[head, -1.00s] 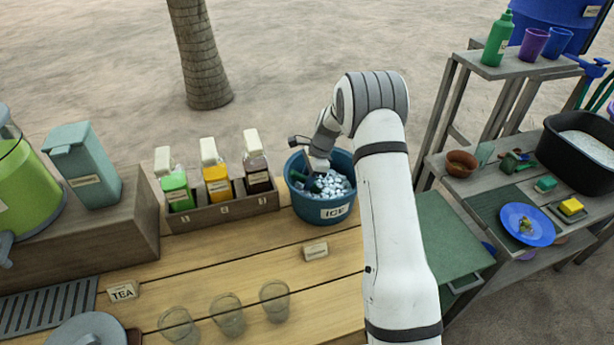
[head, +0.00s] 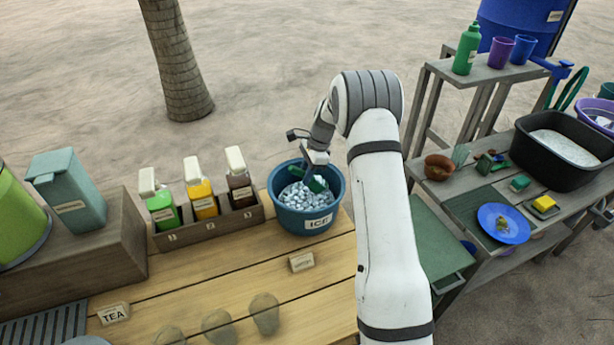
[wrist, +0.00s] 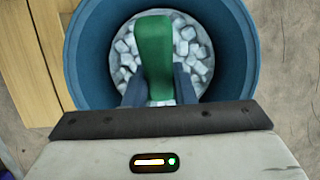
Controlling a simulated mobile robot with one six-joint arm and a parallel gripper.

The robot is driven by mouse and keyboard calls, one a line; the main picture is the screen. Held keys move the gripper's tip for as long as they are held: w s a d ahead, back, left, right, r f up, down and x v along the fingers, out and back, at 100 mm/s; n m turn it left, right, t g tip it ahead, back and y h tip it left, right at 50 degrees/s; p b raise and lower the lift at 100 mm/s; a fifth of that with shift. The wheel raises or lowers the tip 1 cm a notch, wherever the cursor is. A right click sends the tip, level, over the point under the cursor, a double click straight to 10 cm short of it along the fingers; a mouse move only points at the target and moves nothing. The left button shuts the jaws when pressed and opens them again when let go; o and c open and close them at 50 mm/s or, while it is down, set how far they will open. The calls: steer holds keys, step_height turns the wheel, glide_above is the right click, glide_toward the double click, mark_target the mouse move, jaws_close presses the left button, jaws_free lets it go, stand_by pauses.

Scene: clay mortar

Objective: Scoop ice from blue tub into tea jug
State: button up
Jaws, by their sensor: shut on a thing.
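The blue tub (head: 306,222), labelled ICE, stands at the right end of the wooden counter and holds many white ice cubes (head: 297,199). My gripper (head: 319,172) is over the tub and shut on a green scoop (head: 317,184). In the wrist view the scoop (wrist: 154,45) lies between the two fingers (wrist: 160,85), above the ice (wrist: 192,50) and inside the tub's rim (wrist: 236,60). I cannot tell whether ice is in the scoop. A grey lid-like top (head: 88,341) shows at the bottom edge near the TEA sign (head: 114,314); the jug itself is not clearly seen.
A rack (head: 210,229) with three bottles stands left of the tub. Several glasses (head: 264,313) stand at the counter's front. A small card (head: 302,262) lies before the tub. A teal pitcher (head: 68,195) is at left, and a shelf with a black basin (head: 560,148) at right.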

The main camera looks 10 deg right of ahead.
mark_target(291, 165)
step_height(291, 165, up, 5)
steer(key=p, duration=0.2)
steer(key=shift+r+p, duration=0.1)
steer(key=shift+p, duration=0.2)
steer(key=shift+s+a+r+h+p, duration=0.1)
steer(key=shift+a+r+h+p, duration=0.7)
steer(key=shift+h+p, duration=0.25)
steer(key=h, duration=0.1)
steer(key=a+r+h, duration=0.1)
steer(key=shift+a+r+t+h, duration=0.1)
steer(key=shift+a+t+h, duration=0.15)
steer(key=shift+t+h, duration=0.15)
steer(key=shift+s+a+r+h+b, duration=0.1)
steer(key=shift+a+r+h+b, duration=0.35)
steer(key=shift+h+b, duration=0.35)
steer(key=shift+a+r+h, duration=0.15)
steer(key=shift+a+h, duration=0.05)
steer(key=shift+h, duration=0.05)
steer(key=shift+r, duration=0.3)
steer(key=shift+s, duration=0.1)
